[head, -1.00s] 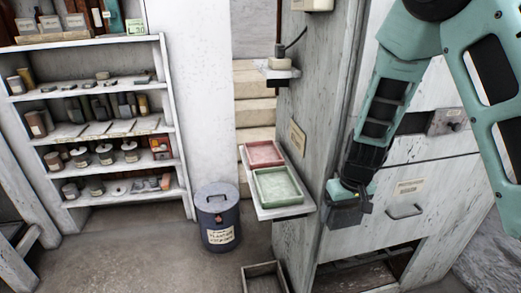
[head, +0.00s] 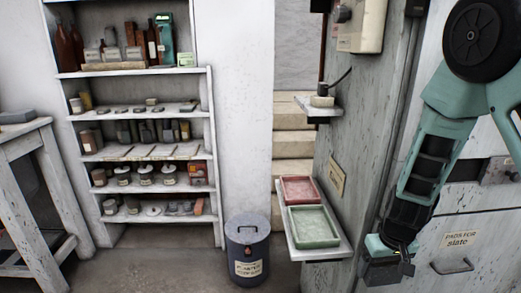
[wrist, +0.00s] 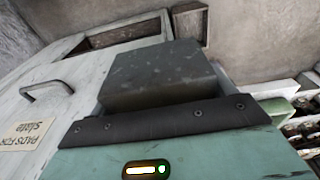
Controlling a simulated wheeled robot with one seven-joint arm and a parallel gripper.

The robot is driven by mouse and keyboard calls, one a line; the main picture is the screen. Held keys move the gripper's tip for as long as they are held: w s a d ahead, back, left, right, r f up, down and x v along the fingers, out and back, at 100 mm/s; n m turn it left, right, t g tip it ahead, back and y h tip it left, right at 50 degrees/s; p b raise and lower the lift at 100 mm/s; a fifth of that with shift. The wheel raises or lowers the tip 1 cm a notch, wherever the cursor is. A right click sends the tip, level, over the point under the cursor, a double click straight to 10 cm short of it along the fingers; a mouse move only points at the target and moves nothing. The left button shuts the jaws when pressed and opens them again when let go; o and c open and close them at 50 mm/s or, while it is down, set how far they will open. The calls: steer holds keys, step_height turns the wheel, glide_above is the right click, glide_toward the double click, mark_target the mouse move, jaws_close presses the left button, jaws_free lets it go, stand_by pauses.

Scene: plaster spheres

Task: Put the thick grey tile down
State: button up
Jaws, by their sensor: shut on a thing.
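The thick grey tile (wrist: 160,75) shows in the wrist view as a dark grey block with pale specks. It sticks out beyond the dark edge strip of my gripper (wrist: 160,118), which is shut on it. In the head view my gripper (head: 388,250) hangs at the lower right, in front of the pale cabinet, pointing down. The tile (head: 384,272) shows there as a dark block under it, partly hidden. The fingertips themselves are hard to make out.
A small wall shelf (head: 335,250) holds a red tray (head: 301,189) and a green tray (head: 313,227), left of my gripper. A lidded bin (head: 247,250) stands on the floor. A crowded shelf unit (head: 216,150) stands behind. A bench (head: 20,133) at left bears a grey slab (head: 17,117).

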mark_target(380, 281)
steer(key=f, duration=0.2)
steer(key=s+f+p, duration=0.1)
steer(key=shift+s+f, duration=0.15)
steer(key=shift+f, duration=0.25)
steer(key=shift+s+a+f, duration=0.2)
steer(key=shift+f, duration=0.45)
steer(key=shift+d, duration=0.1)
